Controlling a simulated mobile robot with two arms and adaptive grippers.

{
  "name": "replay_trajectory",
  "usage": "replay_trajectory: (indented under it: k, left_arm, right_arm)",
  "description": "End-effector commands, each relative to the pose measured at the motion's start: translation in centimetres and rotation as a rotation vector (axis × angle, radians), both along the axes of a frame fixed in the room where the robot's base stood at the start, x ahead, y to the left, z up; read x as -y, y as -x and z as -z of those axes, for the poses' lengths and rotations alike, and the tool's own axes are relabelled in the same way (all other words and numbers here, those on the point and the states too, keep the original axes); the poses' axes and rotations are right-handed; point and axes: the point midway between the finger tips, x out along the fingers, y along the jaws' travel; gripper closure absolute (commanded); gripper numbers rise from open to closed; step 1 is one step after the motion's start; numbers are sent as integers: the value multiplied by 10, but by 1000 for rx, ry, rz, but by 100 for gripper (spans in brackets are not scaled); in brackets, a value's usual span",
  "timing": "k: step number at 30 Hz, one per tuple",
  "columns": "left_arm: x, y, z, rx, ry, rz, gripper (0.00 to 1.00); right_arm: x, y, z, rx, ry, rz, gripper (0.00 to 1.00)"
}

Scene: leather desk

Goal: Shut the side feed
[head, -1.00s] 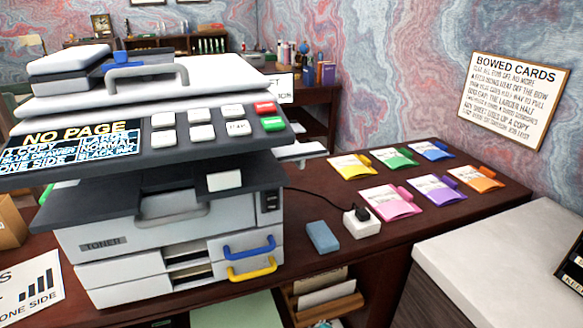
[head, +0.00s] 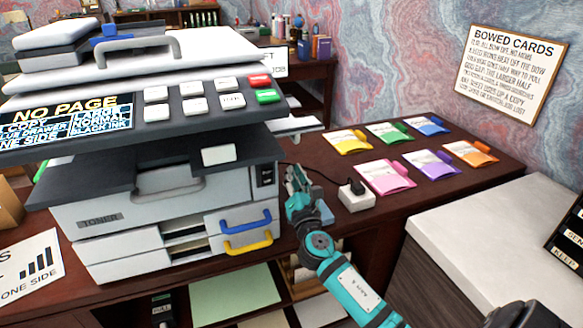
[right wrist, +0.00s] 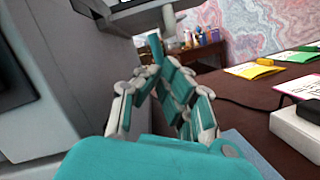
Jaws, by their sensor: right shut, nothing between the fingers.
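The copier (head: 165,190) stands on the dark red desk, its screen reading "NO PAGE". The side feed (head: 297,126) is a pale flap sticking out from the copier's right side, so it is open. In the right wrist view, a pale part that looks like the side feed (right wrist: 148,17) is above and beyond my fingers. My right gripper (head: 292,172) is shut and empty, beside the copier's right wall and below the flap. In the right wrist view its fingertips (right wrist: 157,62) come together, apart from the flap. My left gripper is out of view.
A white socket block with a black plug (head: 356,196) and its cable lie right of my gripper. Several coloured card packets (head: 385,177) lie farther right. Blue and yellow drawer handles (head: 246,240) stick out at the copier's front. A pale counter (head: 490,235) stands at right.

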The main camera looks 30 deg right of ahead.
Motion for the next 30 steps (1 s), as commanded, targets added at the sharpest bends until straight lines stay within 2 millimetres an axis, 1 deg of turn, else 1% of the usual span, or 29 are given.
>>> replay_trajectory:
  k: [1, 6, 9, 13, 18, 30]
  left_arm:
    - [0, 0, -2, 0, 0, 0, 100]
    - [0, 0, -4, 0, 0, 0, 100]
    - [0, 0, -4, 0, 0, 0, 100]
    - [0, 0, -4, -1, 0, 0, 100]
    - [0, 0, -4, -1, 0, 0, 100]
    - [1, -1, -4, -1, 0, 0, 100]
  right_arm:
    - [3, -8, -4, 2, -1, 1, 100]
    - [15, -37, -11, 2, -4, 2, 100]
    - [21, -53, -14, 3, -5, 2, 100]
    - [27, -67, -16, 2, -6, 1, 100]
    - [30, -76, -18, 1, -6, 0, 100]
    - [31, -76, -18, 1, -3, 0, 100]
